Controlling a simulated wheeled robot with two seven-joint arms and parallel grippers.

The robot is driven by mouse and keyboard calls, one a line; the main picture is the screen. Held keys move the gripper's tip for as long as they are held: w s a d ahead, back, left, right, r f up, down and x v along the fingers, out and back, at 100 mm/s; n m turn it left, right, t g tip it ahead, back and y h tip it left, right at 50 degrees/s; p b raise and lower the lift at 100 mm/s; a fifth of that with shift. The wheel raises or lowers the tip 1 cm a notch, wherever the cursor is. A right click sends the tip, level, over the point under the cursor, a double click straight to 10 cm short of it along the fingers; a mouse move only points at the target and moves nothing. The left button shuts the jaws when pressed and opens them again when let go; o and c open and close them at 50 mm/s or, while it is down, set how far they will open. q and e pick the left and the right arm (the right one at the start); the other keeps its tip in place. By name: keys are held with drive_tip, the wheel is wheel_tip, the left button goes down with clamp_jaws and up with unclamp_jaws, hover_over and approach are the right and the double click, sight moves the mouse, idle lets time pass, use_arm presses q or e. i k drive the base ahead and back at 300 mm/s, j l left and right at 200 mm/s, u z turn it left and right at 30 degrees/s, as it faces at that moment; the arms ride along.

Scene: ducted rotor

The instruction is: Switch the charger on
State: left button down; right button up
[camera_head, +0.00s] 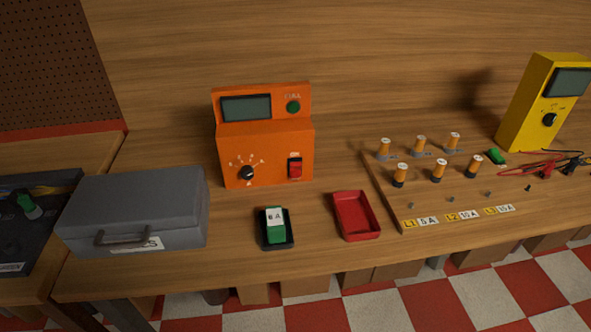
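The orange charger (262,139) stands upright on the workbench, left of the picture's middle. Its front has a dark display (246,108), a round green button or lamp (293,107), a black dial (246,173) and a red rocker switch (295,168) in a dark frame at the lower right. The switch is too small to tell which way it is tipped. Neither of my grippers shows in the head view.
A grey case (135,207) stands left of the charger. A black tray (288,236) with a green 6 A block (275,231) and an empty red tray (374,228) lie in front. A board (433,205) with several posts and a yellow meter (540,108) are at right.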

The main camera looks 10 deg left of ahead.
sight(294, 167)
drive_tip(key=i+l+u, duration=0.15)
drive_tip(key=l+u, duration=0.25)
drive_tip(key=i+l+u, duration=0.1)
drive_tip(key=l+u, duration=0.65)
